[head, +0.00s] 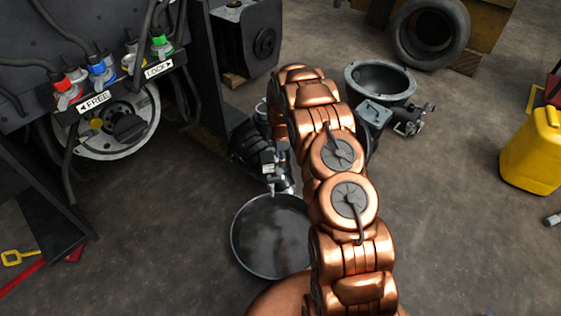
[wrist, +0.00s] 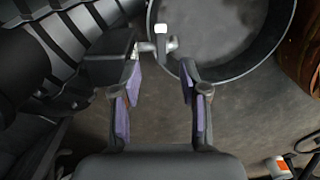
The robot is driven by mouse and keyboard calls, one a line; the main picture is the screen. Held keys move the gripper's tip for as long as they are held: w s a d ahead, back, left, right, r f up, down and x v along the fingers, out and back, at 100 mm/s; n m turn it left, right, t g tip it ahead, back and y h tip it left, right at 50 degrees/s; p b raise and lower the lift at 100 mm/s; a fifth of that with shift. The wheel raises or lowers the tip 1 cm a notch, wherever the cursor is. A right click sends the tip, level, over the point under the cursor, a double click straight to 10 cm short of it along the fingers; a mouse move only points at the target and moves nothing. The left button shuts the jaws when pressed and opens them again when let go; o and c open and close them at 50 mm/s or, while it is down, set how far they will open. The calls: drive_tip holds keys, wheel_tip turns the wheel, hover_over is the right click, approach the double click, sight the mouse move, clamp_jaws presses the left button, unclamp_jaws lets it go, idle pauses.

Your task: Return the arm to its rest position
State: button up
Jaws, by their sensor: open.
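My copper-coloured arm (head: 318,150) rises from the bottom of the head view, arches over and bends down on its far side. In the wrist view my gripper (wrist: 160,60) is open, with its two purple-padded fingers apart and nothing held between them. A small metal fitting with a white-tipped handle (wrist: 161,30) shows just beyond the fingertips; I cannot tell whether they touch it.
A round black drain pan (head: 252,245) lies on the floor beside my arm. A black ribbed hose (wrist: 65,50) is close to the gripper's left. The forklift's valve panel (head: 112,85) stands left.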

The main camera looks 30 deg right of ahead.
idle(0.4)
drive_tip(key=s+a+r+m+p, duration=0.25)
drive_tip(key=s+r+p, duration=0.2)
drive_tip(key=r, duration=0.85)
drive_tip(key=s+a+r+m+p, duration=0.2)
drive_tip(key=s+a+r+p, duration=0.25)
drive_tip(key=r, duration=0.85)
drive_tip(key=s+a+r+m+p, duration=0.2)
drive_tip(key=s+r+m+p, duration=0.3)
drive_tip(key=r, duration=0.7)
drive_tip(key=s+a+r+m+p, duration=0.2)
drive_tip(key=s+r+p, duration=0.2)
drive_tip(key=s+r, duration=0.4)
drive_tip(key=s+a+r+m+g+p, duration=0.1)
drive_tip(key=s+a+r+p, duration=0.2)
drive_tip(key=s, duration=1)
drive_tip(key=s+a+r+m+p, duration=0.2)
drive_tip(key=s+r+p, duration=0.5)
drive_tip(key=s+r, duration=0.4)
wheel_tip(320, 180, up, 3)
drive_tip(key=shift+a+f+m+g, duration=0.2)
drive_tip(key=shift+a+m+g, duration=0.2)
drive_tip(key=shift+a, duration=0.2)
drive_tip(key=shift+c, duration=0.2)
